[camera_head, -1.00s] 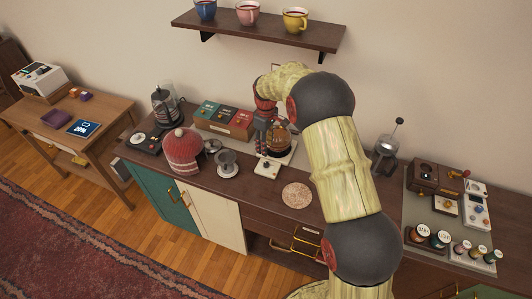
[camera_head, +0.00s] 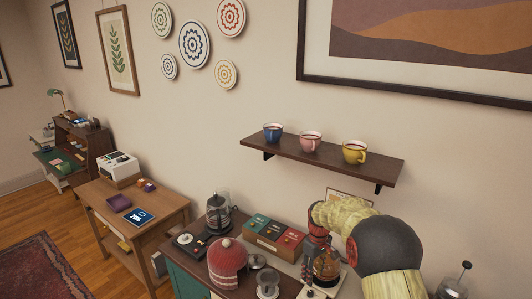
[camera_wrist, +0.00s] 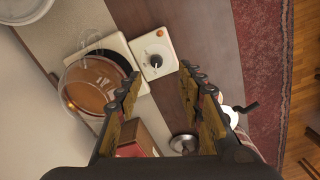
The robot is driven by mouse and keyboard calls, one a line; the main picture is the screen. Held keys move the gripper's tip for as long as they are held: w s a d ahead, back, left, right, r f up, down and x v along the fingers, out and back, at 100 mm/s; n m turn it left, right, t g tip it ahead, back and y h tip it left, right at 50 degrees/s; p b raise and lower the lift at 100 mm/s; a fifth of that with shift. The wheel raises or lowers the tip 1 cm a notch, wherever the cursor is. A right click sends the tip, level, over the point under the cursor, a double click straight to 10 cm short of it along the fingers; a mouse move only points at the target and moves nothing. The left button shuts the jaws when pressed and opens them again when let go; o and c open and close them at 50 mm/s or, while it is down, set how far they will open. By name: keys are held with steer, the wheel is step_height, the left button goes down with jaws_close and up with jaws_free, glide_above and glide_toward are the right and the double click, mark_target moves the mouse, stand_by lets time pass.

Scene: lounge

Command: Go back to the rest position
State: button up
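My gripper (camera_head: 307,265) hangs over the counter beside the glass coffee pot (camera_head: 328,266) in the head view. In the wrist view its two fingers (camera_wrist: 160,80) are spread apart with nothing between them. The pot of brown coffee (camera_wrist: 95,85) stands to the left of the fingers on a pale machine with a knob (camera_wrist: 152,52). My arm bends down from the right side of the head view, and its lower part is cut off.
A wall shelf (camera_head: 320,160) with blue, pink and yellow cups is above the counter. A box of colored packets (camera_head: 274,236), a red knitted dome (camera_head: 228,262) and a glass press (camera_head: 218,211) stand left of my gripper. A wooden side table (camera_head: 165,212) is farther left.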

steer(key=s+r+m+t+b, duration=0.2)
steer(key=s+r, duration=0.4)
steer(key=s, duration=0.7)
steer(key=s+r+m+t+b, duration=0.2)
steer(key=s+r, duration=0.4)
steer(key=s, duration=0.7)
steer(key=s+r+m+t+b, duration=0.1)
steer(key=s+r, duration=0.5)
steer(key=s, duration=0.8)
steer(key=shift+r+m+t+b, duration=0.35)
steer(key=shift+m+b, duration=0.55)
steer(key=shift+b, duration=0.3)
